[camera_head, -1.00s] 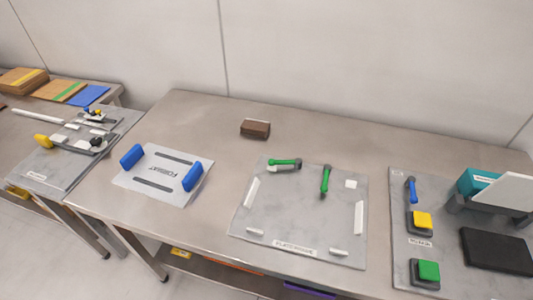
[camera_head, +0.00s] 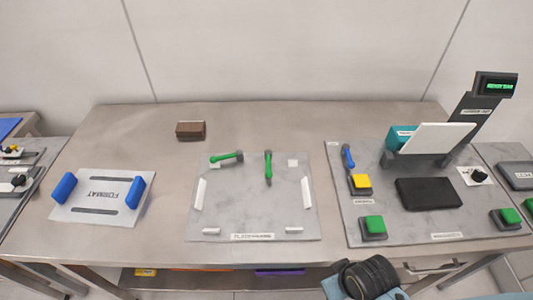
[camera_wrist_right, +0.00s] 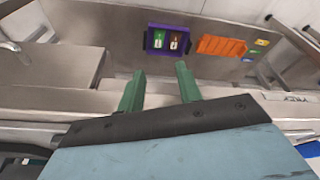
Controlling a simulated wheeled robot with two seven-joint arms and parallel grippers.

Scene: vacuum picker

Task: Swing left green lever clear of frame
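The left green lever (camera_head: 226,157) lies nearly sideways on the grey plate (camera_head: 255,205), with its dark end on the right. White strips and small blocks mark out a frame area on the plate. No gripper is near the levers. My right gripper (camera_wrist_right: 160,90) shows in the right wrist view with its two green fingers apart and nothing between them. My left gripper is in neither view.
A format plate (camera_head: 97,205) with two blue handles lies left. A brown block (camera_head: 190,129) sits behind. A panel with yellow (camera_head: 361,182) and green buttons and a tilted white plate (camera_head: 437,138) stands right. Part of my arm shows at the bottom.

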